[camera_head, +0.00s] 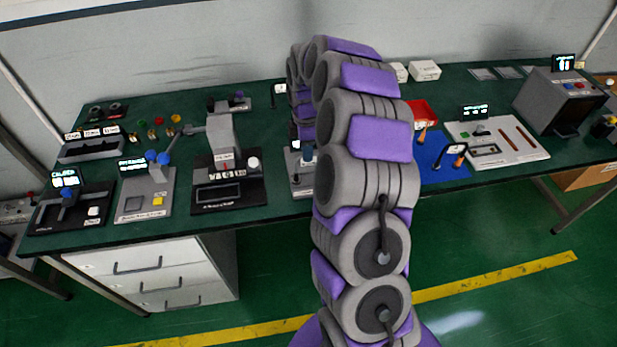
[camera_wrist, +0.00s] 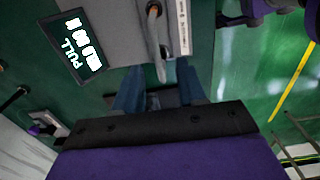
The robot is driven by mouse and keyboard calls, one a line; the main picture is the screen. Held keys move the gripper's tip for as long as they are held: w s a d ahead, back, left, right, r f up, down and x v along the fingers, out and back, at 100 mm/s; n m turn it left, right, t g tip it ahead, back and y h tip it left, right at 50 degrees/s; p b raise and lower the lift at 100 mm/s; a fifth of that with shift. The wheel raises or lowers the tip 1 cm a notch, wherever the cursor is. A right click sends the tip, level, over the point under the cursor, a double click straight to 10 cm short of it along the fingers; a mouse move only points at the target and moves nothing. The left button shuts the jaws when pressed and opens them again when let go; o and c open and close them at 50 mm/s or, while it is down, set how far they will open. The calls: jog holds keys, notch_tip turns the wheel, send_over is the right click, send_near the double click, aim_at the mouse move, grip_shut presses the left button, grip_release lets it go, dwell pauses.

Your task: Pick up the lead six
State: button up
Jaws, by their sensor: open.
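My gripper (camera_wrist: 160,90) shows in the wrist view with its two dark blue fingers apart, on either side of a gap. Beyond the fingertips is a grey device (camera_wrist: 112,28), with a thin grey looped piece (camera_wrist: 154,28) hanging along its face. I cannot tell whether that piece is the lead six. A small dark part shows between the fingers, and nothing is clearly held. In the head view my arm hides the gripper and part of the table behind it. No label reading lead six is legible in either view.
The green table (camera_head: 270,207) carries several devices. A black display (camera_wrist: 80,48) reading "PULL" is beside the grey device. In the head view, a blue mat (camera_head: 432,172) with orange-handled tools and a red tray (camera_head: 425,110) lie right of my arm. A dark box (camera_head: 560,100) stands far right.

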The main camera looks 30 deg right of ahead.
notch_tip(320, 180, down, 5)
jog(key=shift+d+f+b, duration=0.1)
jog(key=shift+d+b, duration=0.05)
jog(key=shift+b, duration=0.65)
grip_shut()
